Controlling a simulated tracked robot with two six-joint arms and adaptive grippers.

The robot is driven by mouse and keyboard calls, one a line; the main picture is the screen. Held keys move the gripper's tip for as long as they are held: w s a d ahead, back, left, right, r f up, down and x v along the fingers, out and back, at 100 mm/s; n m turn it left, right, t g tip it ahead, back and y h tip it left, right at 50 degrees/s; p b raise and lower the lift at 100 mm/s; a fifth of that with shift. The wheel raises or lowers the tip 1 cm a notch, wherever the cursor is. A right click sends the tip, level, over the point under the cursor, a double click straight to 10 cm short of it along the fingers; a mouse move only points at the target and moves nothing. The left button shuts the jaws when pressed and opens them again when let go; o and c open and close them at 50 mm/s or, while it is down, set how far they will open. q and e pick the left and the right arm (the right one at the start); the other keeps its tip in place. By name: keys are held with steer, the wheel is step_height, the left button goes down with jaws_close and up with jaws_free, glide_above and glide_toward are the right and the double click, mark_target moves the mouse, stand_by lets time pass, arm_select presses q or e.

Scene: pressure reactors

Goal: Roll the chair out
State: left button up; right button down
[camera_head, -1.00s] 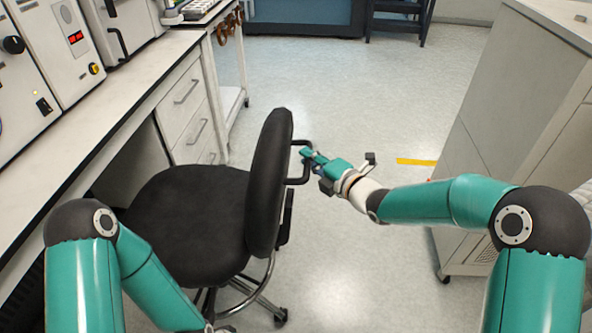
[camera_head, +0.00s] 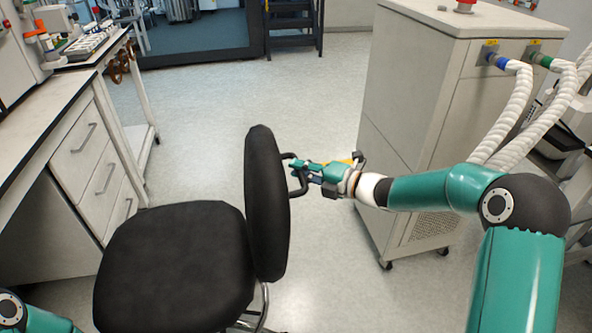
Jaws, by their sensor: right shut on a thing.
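The black office chair (camera_head: 268,205) stands at the lower left of the middle, its backrest upright and turned edge-on to me. Its round seat (camera_head: 172,270) points left, towards the bench. A black loop handle (camera_head: 297,178) sticks out from the right side of the backrest. My right gripper (camera_head: 304,173) reaches in from the right and is shut on this handle. Of my left arm only a part shows in the bottom left corner; its gripper is out of view. Most of the chair's base is hidden under the seat.
A white bench with drawers (camera_head: 88,165) runs along the left. A beige wheeled cabinet (camera_head: 425,110) with white hoses (camera_head: 512,115) stands close on the right, behind my right arm. Dark steps (camera_head: 293,28) stand at the back. The floor (camera_head: 215,105) between is clear.

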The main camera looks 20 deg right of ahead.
steer(key=shift+w+d+f, duration=0.1)
steer(key=shift+d, duration=0.1)
steer(key=c, duration=1.5)
jaws_free()
steer(key=o, duration=0.4)
steer(key=shift+w+f, duration=0.15)
steer(key=shift+w, duration=0.05)
steer(key=shift+s+a, duration=0.1)
steer(key=shift+s, duration=0.1)
steer(key=v, duration=1.1)
steer(key=shift+s+d, duration=0.3)
